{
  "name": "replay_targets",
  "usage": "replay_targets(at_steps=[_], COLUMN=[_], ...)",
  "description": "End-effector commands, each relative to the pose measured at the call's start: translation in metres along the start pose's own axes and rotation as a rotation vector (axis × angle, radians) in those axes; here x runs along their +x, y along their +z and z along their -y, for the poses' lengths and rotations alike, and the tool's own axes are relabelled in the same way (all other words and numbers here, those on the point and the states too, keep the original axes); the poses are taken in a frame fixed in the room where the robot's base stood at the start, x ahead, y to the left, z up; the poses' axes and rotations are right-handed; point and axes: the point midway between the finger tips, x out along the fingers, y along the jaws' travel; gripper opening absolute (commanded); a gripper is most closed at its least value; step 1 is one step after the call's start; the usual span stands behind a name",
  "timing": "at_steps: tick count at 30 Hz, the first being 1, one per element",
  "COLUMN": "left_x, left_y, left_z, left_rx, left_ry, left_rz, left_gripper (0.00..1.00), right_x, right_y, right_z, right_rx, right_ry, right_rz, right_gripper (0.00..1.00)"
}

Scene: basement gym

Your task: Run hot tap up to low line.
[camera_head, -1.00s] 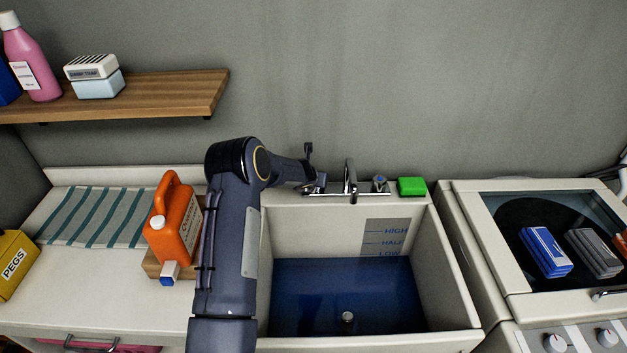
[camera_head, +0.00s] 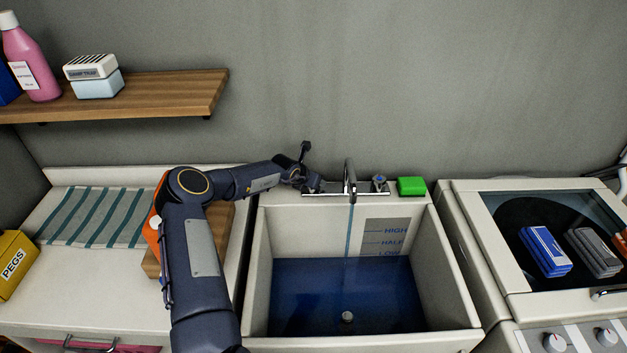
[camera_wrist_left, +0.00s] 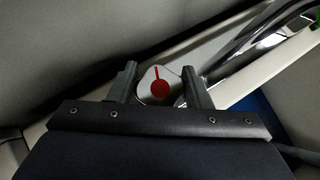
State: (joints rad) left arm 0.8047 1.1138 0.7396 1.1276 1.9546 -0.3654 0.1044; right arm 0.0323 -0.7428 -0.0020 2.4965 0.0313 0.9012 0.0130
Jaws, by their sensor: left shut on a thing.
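The hot tap knob (camera_wrist_left: 160,88), pale with a red mark, sits between the fingers of my left gripper (camera_wrist_left: 158,76), which is shut on it. In the head view my left gripper (camera_head: 311,184) is at the left end of the chrome tap set and hides most of the knob. A stream of water (camera_head: 349,230) falls from the chrome spout (camera_head: 350,180) into the sink (camera_head: 455,275). Blue water (camera_head: 390,295) covers the sink floor, its far edge close to the LOW mark (camera_head: 388,253) on the back wall gauge. My right gripper is not in view.
The blue-marked tap knob (camera_head: 380,183) and a green block (camera_head: 411,186) are right of the spout. An orange jug (camera_head: 153,228) stands left of the sink, partly behind my left arm. A machine with a glass lid (camera_head: 500,215) stands at right.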

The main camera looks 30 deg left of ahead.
Motion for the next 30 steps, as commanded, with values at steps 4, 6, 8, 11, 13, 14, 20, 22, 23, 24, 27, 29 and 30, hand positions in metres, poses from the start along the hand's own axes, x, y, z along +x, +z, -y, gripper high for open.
replay_targets(at_steps=[4, 6, 8, 11, 13, 14, 20, 22, 23, 24, 27, 29, 30], left_x=[0.0007, 0.0008, 0.0008, 0.0006, 0.0006, 0.0006, 0.0004, 0.0003, 0.0004, 0.0004, 0.0004, 0.0004, 0.0004], left_y=[-0.0015, -0.0016, -0.0016, -0.0012, -0.001, -0.001, -0.0009, -0.0009, -0.0009, -0.0009, -0.001, -0.001, -0.0011], left_z=[-0.0012, -0.0005, -0.0007, -0.0001, 0.0002, 0.0003, 0.0004, 0.0004, 0.0004, 0.0004, 0.0004, 0.0004, 0.0004], left_rx=[0.043, 0.066, 0.082, 0.107, 0.119, 0.122, 0.138, 0.139, 0.139, 0.139, 0.139, 0.139, 0.139], left_ry=[-0.05, -0.072, -0.087, -0.108, -0.119, -0.123, -0.133, -0.134, -0.134, -0.133, -0.133, -0.133, -0.133], left_rz=[0.0, -0.001, -0.002, -0.001, -0.002, -0.002, -0.002, -0.002, -0.002, -0.003, -0.003, -0.003, -0.003], left_gripper=[0.21, 0.21, 0.21, 0.21, 0.21, 0.21, 0.21, 0.21, 0.21, 0.21, 0.21, 0.21, 0.49], right_x=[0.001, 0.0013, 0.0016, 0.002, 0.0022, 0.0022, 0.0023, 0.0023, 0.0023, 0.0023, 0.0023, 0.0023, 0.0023], right_y=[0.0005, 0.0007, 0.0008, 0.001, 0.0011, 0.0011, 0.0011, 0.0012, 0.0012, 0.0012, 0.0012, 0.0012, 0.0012], right_z=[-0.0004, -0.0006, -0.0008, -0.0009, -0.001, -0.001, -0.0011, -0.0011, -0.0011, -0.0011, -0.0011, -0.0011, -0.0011], right_rx=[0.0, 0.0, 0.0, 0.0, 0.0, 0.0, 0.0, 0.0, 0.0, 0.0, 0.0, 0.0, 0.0], right_ry=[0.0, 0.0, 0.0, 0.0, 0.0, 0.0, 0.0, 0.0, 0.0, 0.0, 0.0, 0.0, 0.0], right_rz=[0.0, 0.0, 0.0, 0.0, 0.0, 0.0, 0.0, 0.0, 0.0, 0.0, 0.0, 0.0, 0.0], right_gripper=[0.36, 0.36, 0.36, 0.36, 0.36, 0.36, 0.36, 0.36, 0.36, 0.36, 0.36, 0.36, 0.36])
